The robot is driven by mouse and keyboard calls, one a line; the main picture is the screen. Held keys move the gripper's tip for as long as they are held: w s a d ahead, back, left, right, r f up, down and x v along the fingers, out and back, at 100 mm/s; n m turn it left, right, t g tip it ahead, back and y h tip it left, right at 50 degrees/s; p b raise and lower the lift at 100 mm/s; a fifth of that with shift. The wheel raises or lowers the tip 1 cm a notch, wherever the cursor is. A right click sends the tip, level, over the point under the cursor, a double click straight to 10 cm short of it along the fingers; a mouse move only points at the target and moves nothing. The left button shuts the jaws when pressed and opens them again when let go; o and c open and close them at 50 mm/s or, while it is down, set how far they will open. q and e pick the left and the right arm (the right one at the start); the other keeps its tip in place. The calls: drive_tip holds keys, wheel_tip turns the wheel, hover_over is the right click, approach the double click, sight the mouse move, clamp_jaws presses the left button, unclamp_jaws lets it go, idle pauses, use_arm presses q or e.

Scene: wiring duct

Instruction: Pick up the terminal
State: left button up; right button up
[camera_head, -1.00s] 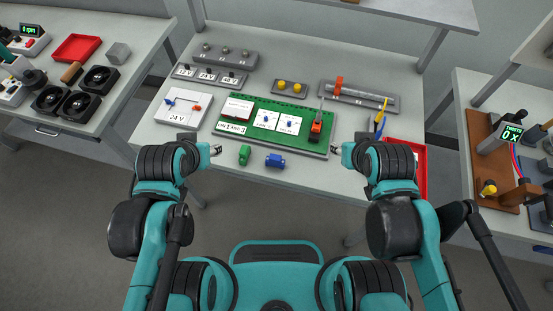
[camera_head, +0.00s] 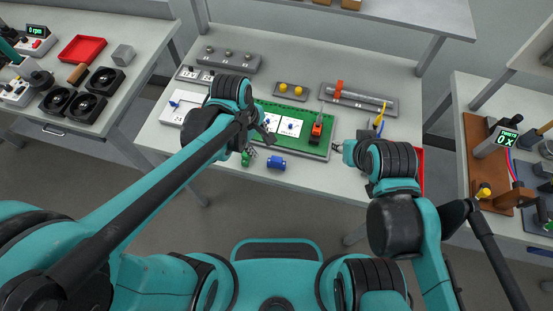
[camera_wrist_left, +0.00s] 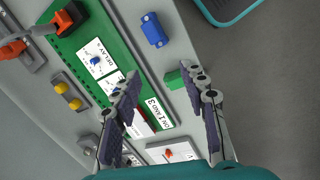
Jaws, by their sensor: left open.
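A small green terminal block (camera_head: 246,160) lies near the front edge of the table, left of a similar blue block (camera_head: 276,161). My left gripper (camera_head: 258,147) is open above the table over the green block, which its fingers partly cover. In the left wrist view the green block (camera_wrist_left: 174,79) lies by the tip of the right-hand finger, and the blue block (camera_wrist_left: 155,30) lies farther up. The left gripper (camera_wrist_left: 163,76) is empty there. My right gripper (camera_head: 338,147) is at the table's right front; its finger opening is too small to tell.
A green board (camera_head: 318,151) with white cards and an orange-and-black tool (camera_head: 316,128) lies behind the blocks. Behind it stand a grey block with yellow buttons (camera_head: 290,90) and a grey duct rail (camera_head: 360,98). A red tray (camera_head: 421,160) is at the right edge.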

sight(276, 159)
use_arm(q)
drive_tip(key=d+f+n, duration=0.1)
drive_tip(key=d+n+g, duration=0.1)
drive_tip(key=d+f+n, duration=0.1)
drive_tip(key=d, duration=0.1)
drive_tip(key=shift+w+f+g+p, duration=0.1)
drive_tip(key=shift+f+g+p, duration=0.2)
drive_tip(key=shift+d+f, duration=0.1)
drive_tip(key=shift+f, duration=0.2)
drive_tip(key=f+b, duration=0.1)
drive_tip(key=f, duration=0.1)
drive_tip(key=f+b, duration=0.1)
drive_tip(key=f, duration=0.2)
drive_tip(key=d+f+b, duration=0.1)
drive_tip(key=f, duration=0.1)
drive_tip(key=shift+s+f, duration=0.2)
drive_tip(key=shift+f, duration=0.05)
clamp_jaws()
